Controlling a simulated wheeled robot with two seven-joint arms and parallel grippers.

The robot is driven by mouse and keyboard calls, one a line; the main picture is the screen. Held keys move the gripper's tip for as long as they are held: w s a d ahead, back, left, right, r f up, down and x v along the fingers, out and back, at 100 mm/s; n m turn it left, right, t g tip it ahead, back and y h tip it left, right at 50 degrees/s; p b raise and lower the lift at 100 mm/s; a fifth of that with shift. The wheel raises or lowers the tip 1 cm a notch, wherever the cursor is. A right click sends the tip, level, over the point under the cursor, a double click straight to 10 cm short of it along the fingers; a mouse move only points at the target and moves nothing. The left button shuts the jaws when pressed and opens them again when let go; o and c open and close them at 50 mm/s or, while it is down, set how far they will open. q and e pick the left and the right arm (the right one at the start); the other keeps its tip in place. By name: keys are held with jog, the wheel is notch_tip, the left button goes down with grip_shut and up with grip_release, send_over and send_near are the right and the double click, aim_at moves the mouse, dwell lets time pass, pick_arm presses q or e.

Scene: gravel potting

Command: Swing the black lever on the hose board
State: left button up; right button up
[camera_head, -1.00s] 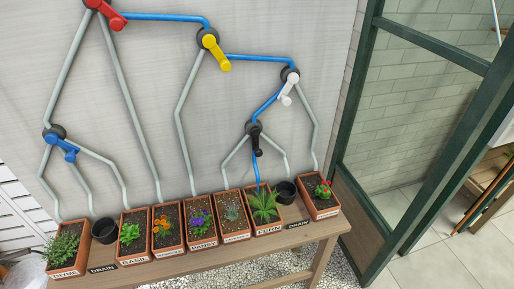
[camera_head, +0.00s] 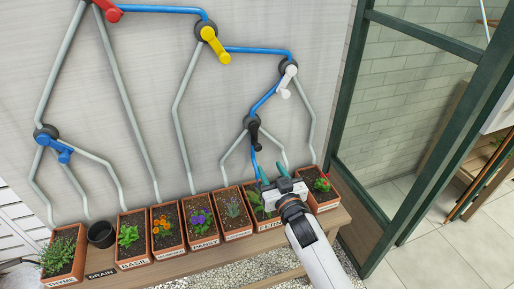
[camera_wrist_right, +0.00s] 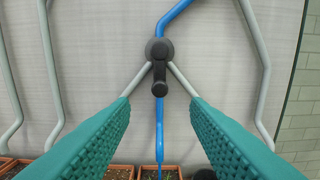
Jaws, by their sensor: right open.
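The black lever (camera_head: 254,136) is on the hose board (camera_head: 150,100), on a round black hub where several pipes meet. Its handle points down, in line with the blue pipe below it. In the right wrist view the black lever (camera_wrist_right: 159,75) is ahead, between my two spread green fingers. My right gripper (camera_head: 268,174) is open and empty, below the lever and in front of the fern pot. It is apart from the lever. My left gripper is not in view.
Red (camera_head: 108,10), yellow (camera_head: 216,46), white (camera_head: 287,82) and blue (camera_head: 58,149) levers are also on the board. Potted plants stand on the wooden bench (camera_head: 205,258) below. A green-framed glass door (camera_head: 345,100) is at the right.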

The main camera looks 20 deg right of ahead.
aim_at(259, 149)
jog(key=w, duration=1.1)
jog(key=shift+w+a+f, duration=0.1)
jog(key=shift+w+a, duration=0.15)
jog(key=shift+w, duration=0.05)
jog(key=shift+c, duration=0.3)
grip_shut()
